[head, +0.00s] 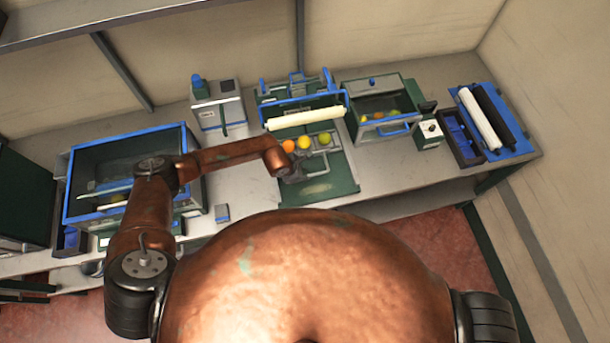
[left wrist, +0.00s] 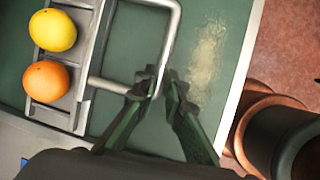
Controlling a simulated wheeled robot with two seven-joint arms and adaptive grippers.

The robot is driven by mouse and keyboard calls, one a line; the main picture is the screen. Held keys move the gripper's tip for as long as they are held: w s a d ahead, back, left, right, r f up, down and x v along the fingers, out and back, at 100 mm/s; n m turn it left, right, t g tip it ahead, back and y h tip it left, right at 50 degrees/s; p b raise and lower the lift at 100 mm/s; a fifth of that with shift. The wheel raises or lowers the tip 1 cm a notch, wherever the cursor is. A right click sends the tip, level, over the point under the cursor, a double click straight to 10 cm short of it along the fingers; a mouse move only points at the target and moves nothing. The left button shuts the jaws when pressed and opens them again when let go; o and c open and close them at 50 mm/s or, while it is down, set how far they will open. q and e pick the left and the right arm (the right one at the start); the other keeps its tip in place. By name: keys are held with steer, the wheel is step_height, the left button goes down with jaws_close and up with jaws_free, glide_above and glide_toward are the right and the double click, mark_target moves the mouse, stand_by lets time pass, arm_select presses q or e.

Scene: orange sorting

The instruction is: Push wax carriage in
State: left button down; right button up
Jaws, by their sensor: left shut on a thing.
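The wax carriage, a grey slotted rack (left wrist: 88,92), lies on a green plate (left wrist: 125,140) and holds an orange fruit (left wrist: 46,81) and a yellow fruit (left wrist: 52,30) in the left wrist view. Its bent metal handle (left wrist: 171,38) runs between the fingers of my left gripper (left wrist: 165,82), which is shut on it. In the head view my left gripper (head: 292,174) is low over the green plate (head: 335,183), in front of a row of fruit (head: 304,143). My arm hides part of the carriage there. My right gripper is not in view.
A white roller (head: 305,118) on a blue-framed machine stands just behind the fruit. A glass-fronted bin (head: 375,108) with fruit is to the right, and a large blue-rimmed box (head: 82,212) is at left. The plate's right part is clear, with a pale smear (left wrist: 207,50).

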arm_select(q)
steer(key=w+b, duration=0.2)
steer(key=shift+w+a+f, duration=0.15)
steer(key=shift+w+a, duration=0.2)
steer(key=shift+a, duration=0.05)
steer(key=shift+r, duration=0.25)
steer(key=c, duration=2)
jaws_free()
steer(key=shift+w, duration=0.15)
steer(key=shift+f, duration=0.1)
steer(key=shift+a+r, duration=0.1)
steer(key=shift+r, duration=0.1)
steer(key=v, duration=1.1)
steer(key=shift+s+r, duration=0.2)
steer(key=shift+r, duration=0.15)
